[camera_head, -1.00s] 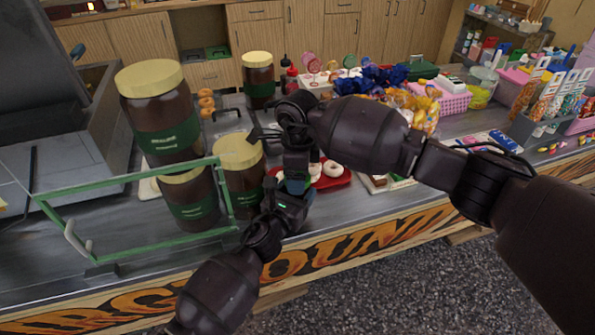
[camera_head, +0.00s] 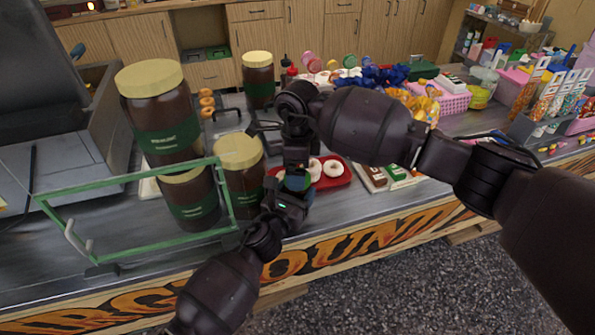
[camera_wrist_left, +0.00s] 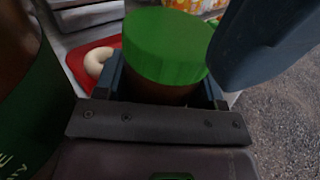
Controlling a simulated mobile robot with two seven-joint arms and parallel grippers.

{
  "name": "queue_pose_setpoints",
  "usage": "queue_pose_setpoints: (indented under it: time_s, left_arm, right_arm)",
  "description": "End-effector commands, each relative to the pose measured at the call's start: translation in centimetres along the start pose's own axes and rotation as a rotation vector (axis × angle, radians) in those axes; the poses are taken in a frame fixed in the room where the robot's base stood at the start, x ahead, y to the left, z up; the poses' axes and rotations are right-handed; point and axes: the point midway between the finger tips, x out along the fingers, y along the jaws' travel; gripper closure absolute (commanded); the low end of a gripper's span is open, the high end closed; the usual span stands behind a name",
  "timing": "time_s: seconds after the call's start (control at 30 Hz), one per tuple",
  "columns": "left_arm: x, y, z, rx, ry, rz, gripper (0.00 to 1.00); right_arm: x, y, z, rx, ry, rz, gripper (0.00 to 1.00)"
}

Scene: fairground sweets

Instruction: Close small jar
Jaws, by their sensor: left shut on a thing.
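The small jar (camera_wrist_left: 160,91) is dark brown with a green lid (camera_wrist_left: 165,45) on top; it stands between the fingers of my left gripper in the left wrist view. My left gripper (camera_head: 291,190) is shut around it at the counter's front edge. In the head view only a little of the jar shows between my two arms. My right gripper (camera_head: 297,162) points down just above the jar, and its fingertips are hard to make out. A large blue-grey part, probably of my right gripper, is close beside the lid in the wrist view. Whether the lid is fully seated is unclear.
Large brown jars with cream lids (camera_head: 150,78) stand left of my grippers, near a green frame (camera_head: 140,175). A red tray (camera_head: 345,178) with white doughnuts lies just right. A pink basket (camera_head: 455,103) and sweets fill the right side. The front counter (camera_head: 320,220) is bare.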

Motion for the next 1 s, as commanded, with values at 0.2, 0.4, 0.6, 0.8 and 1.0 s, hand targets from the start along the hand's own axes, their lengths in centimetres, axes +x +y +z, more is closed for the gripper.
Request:
queue_pose_setpoints:
  time_s: [0.2, 0.4, 0.6, 0.8, 1.0]
  left_arm:
    - [0.0, 0.0, 0.0, 0.0, 0.0, 0.0, 1.0]
    - [0.0, 0.0, 0.0, 0.0, 0.0, 0.0, 1.0]
    - [0.0, 0.0, 0.0, 0.0, 0.0, 0.0, 1.0]
    - [0.0, 0.0, 0.0, 0.0, 0.0, 0.0, 1.0]
    - [0.0, 0.0, 0.0, 0.0, 0.0, 0.0, 1.0]
  right_arm:
    - [-2.4, 0.0, 0.0, -0.001, 0.001, 0.0, 0.08]
    - [-2.6, 0.0, 0.0, 0.0, 0.001, 0.001, 0.08]
    - [-2.6, 0.0, 0.0, 0.0, 0.001, 0.001, 0.0]
    - [-2.8, 0.0, 0.0, 0.0, 0.0, 0.0, 0.0]
    - [-4.9, 0.0, 0.0, 0.0, 0.001, -0.002, 0.0]
